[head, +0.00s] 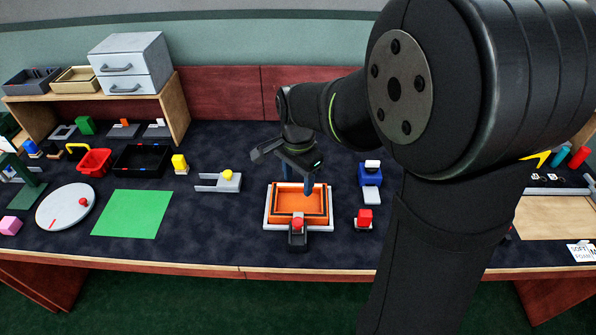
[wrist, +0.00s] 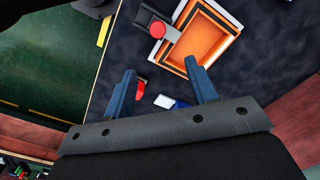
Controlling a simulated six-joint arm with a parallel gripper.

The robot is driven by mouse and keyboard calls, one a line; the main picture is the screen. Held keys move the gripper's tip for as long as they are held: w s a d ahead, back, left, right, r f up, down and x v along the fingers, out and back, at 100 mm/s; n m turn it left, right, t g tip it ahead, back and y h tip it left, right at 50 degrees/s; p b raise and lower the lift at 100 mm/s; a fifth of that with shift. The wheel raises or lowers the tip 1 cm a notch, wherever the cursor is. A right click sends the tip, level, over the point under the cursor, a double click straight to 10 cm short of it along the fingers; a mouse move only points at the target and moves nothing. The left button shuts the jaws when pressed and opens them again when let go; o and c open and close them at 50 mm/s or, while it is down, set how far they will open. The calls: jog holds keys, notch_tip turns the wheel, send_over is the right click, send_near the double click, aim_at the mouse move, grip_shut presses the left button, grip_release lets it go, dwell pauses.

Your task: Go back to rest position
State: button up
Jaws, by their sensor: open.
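My gripper (head: 297,189) is above the far part of an orange tray (head: 287,220) with a light frame, in the middle of the table. In the wrist view its two blue fingers (wrist: 160,81) are spread apart with nothing between them. The orange tray also shows beyond the fingers in the wrist view (wrist: 196,40). A grey block with a red button (head: 297,224) sits at the tray's front edge. The exact height of my fingers above the tray is hard to tell.
Right of the tray stand a blue device (head: 370,177) and a red-topped block (head: 364,217). On the left are a grey fixture with a yellow knob (head: 208,184), a green mat (head: 132,214), a white disc (head: 52,211) and a red basket (head: 94,162). A wooden shelf (head: 177,108) stands behind.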

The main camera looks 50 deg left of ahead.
aim_at(298, 220)
notch_tip(298, 220, up, 2)
jog(key=shift+r, duration=0.1)
dwell(0.7)
notch_tip(298, 220, down, 18)
jog(key=shift+r, duration=0.25)
dwell(0.3)
jog(key=shift+r, duration=0.15)
